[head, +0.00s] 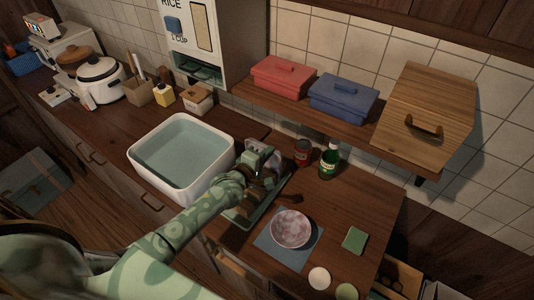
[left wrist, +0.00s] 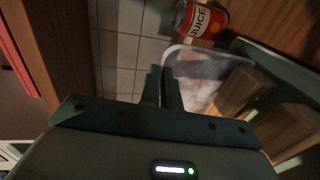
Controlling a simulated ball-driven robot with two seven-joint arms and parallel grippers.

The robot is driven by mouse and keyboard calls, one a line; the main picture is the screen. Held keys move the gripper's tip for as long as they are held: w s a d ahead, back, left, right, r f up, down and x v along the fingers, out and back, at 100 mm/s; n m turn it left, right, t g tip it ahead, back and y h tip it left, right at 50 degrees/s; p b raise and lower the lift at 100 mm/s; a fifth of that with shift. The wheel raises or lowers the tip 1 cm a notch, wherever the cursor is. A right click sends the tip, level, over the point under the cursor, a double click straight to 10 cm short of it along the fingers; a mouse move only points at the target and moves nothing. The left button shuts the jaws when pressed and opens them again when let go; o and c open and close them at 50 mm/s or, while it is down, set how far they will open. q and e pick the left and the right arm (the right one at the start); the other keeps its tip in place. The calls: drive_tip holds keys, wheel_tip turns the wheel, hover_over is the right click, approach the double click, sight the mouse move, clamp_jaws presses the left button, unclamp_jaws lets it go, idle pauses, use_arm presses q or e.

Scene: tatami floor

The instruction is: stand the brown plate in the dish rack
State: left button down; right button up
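My left arm reaches in from the left in the head view. Its gripper (head: 264,160) is over the green dish rack (head: 238,214), right of the sink. In the left wrist view the two dark fingers (left wrist: 162,88) lie close together, with nothing clear between them. Brown plate-like pieces (head: 256,192) stand in the rack beside the gripper, partly hidden by my arm. Brown pieces also show in the left wrist view (left wrist: 242,92), right of the fingers. Which is the brown plate I cannot tell. A pale mottled piece (left wrist: 203,75) is just beyond the fingers. My right gripper is not in view.
A white sink basin (head: 181,196) lies left of the rack. A red juice can (head: 302,152) and a green bottle (head: 329,162) stand behind it. A pinkish bowl (head: 291,228) on a blue mat (head: 268,250) and a green sponge (head: 354,240) lie to the right. A shelf (head: 305,113) overhangs the back.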

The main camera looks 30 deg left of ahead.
use_arm(q)
drive_tip(key=shift+f, duration=0.1)
drive_tip(key=c, duration=1.6)
unclamp_jaws()
drive_tip(key=shift+o, duration=0.2)
drive_tip(key=p+v, duration=0.3)
drive_tip(key=v, duration=1.3)
drive_tip(key=shift+s, duration=0.2)
